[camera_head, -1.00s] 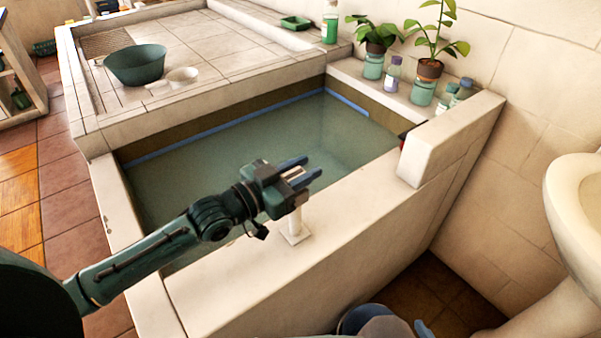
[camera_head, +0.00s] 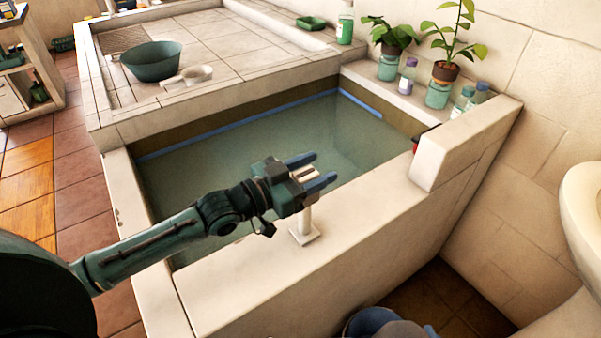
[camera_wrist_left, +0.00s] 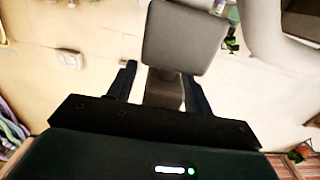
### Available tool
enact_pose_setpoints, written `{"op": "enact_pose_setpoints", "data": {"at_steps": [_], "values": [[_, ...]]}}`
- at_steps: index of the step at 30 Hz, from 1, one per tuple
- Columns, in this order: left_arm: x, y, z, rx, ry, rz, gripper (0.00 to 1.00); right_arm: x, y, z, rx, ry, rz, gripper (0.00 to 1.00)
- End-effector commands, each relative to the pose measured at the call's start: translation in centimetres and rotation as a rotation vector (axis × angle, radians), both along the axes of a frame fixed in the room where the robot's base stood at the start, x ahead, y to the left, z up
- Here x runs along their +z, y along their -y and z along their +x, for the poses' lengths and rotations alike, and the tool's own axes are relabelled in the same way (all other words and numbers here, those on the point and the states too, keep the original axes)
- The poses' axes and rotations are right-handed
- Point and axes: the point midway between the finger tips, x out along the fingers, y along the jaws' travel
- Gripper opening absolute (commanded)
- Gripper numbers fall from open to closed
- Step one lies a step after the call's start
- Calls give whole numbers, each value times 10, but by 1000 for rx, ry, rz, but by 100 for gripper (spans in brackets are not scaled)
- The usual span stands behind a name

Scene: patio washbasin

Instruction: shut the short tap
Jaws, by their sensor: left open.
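The short tap (camera_head: 304,228) is a pale post on a square foot, standing on the near rim of the water basin. Its top is hidden behind my left gripper (camera_head: 322,169), which is at the height of the tap's top. The jaws are open, with the two blue fingers spread apart and pointing right. In the left wrist view, a grey flat-faced part (camera_wrist_left: 185,38), apparently the tap's head, lies just beyond the open fingers (camera_wrist_left: 158,72). A narrower part of it reaches between them. I cannot tell whether a finger touches it. My right gripper is not in view.
The basin (camera_head: 240,300) holds greenish water. A raised block (camera_head: 465,145) stands at its right end. Potted plants (camera_head: 445,70) and bottles line the back ledge. A green bowl (camera_head: 152,64) sits on the tiled counter. A blue rounded thing (camera_head: 372,322) is cut off at the bottom.

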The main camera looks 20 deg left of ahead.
Motion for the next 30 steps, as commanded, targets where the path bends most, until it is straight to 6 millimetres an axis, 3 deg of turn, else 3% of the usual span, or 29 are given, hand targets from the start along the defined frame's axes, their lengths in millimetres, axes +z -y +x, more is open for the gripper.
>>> {"op": "enact_pose_setpoints", "data": {"at_steps": [18,30], "values": [[-1,-64,-81,-2,-5,4,51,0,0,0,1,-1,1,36],[1,-81,-101,-1,0,0,51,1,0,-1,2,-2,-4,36]]}}
